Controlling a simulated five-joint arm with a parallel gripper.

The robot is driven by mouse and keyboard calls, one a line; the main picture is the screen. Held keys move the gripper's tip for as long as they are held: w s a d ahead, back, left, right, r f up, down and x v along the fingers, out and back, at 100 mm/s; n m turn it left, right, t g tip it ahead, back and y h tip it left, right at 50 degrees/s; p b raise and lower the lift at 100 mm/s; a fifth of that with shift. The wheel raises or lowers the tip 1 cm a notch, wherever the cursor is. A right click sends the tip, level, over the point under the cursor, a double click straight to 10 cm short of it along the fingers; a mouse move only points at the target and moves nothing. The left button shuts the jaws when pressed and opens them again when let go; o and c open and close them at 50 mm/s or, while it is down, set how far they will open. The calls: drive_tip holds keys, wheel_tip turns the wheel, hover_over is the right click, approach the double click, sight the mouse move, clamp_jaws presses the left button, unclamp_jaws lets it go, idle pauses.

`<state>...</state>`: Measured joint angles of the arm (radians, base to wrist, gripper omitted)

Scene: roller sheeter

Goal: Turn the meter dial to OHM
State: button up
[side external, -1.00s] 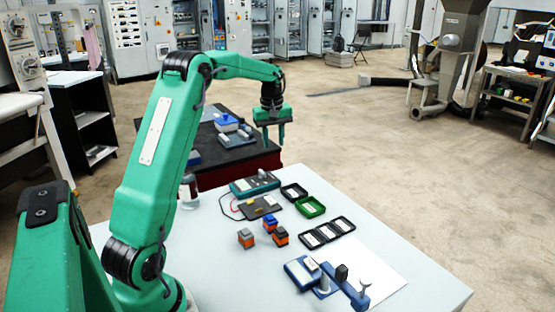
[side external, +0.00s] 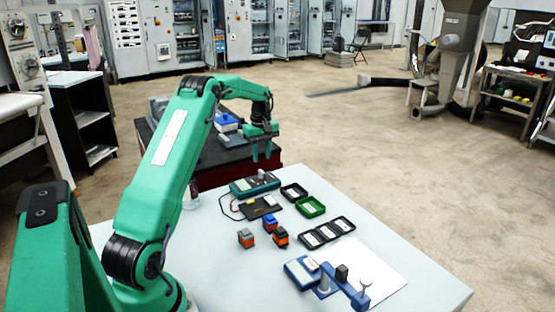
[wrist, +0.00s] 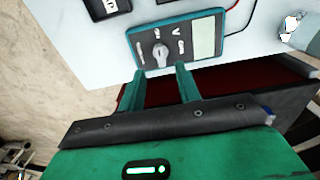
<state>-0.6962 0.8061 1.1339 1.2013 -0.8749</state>
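The meter (side external: 240,187) is a teal and dark box lying at the far left edge of the grey-white table. Its pale dial knob (side external: 262,174) stands up from the face. In the wrist view the meter (wrist: 205,35) shows a light screen, a pale knob (wrist: 160,53) and small white markings around it. A "V" is readable; the other markings are too small to be sure of, so the knob's setting is unclear. My gripper (side external: 261,154) is above and just behind the meter, open and empty. In the wrist view its fingers (wrist: 161,73) are apart, just short of the knob.
A dark pad (side external: 258,210) lies in front of the meter with a red wire. Black trays (side external: 327,234), a green tray (side external: 311,207), several orange-grey blocks (side external: 246,238) and a blue fixture (side external: 345,288) share the table. A dark-topped red bench (side external: 215,178) stands behind.

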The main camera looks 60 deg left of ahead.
sight(262, 172)
drive_tip(key=shift+f, duration=3.05)
clamp_jaws()
